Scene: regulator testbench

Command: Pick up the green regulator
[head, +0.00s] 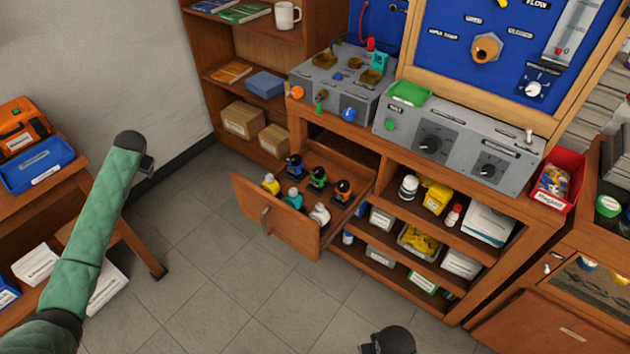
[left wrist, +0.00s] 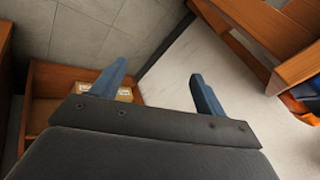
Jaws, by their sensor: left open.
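The green regulator (head: 317,179), with a dark top, stands in the open drawer (head: 275,232) in the head view. It is in the back row, between a blue one (head: 294,165) and an orange one (head: 342,192). My left gripper (head: 147,162) is well left of the drawer and mostly hidden behind its own wrist. In the left wrist view its two blue fingers (left wrist: 157,76) are apart with nothing between them. A dark part at the bottom edge of the head view looks like the end of my right arm; its fingers do not show.
Yellow (head: 271,184), teal (head: 293,199) and white (head: 319,215) regulators stand in the drawer's front row. The bench (head: 400,155) and shelf unit (head: 205,90) are behind. A side table (head: 90,185) stands left. The floor before the drawer is clear.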

